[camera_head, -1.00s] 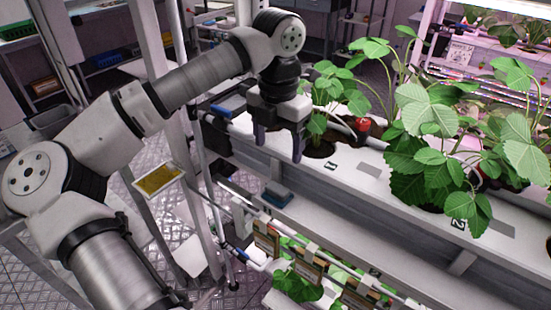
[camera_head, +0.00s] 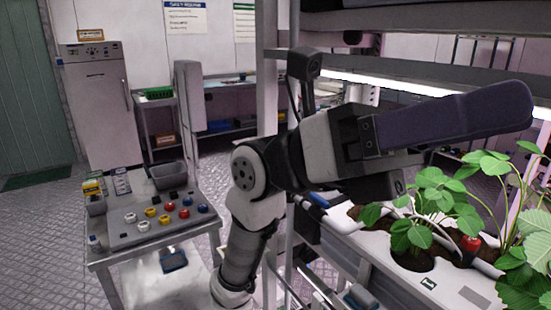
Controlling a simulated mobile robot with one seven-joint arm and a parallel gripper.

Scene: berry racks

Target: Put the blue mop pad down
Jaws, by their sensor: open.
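My gripper (camera_head: 452,132) is raised and points to the right, above the white planting trough. Its near finger looks large and dark purple-blue. The other finger is mostly hidden behind it, and I see nothing held between them. A flat blue object (camera_head: 360,297) rests on the lower white ledge at the bottom edge of the view, partly cut off. It may be the blue mop pad, but I cannot tell for sure. My gripper is well above it and apart from it.
The white trough (camera_head: 462,297) holds leafy plants (camera_head: 430,205) and a red-topped item (camera_head: 470,243). A rack post (camera_head: 267,80) stands behind my arm. A metal cart (camera_head: 150,238) with coloured knobs stands at left. Open floor lies around the cart.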

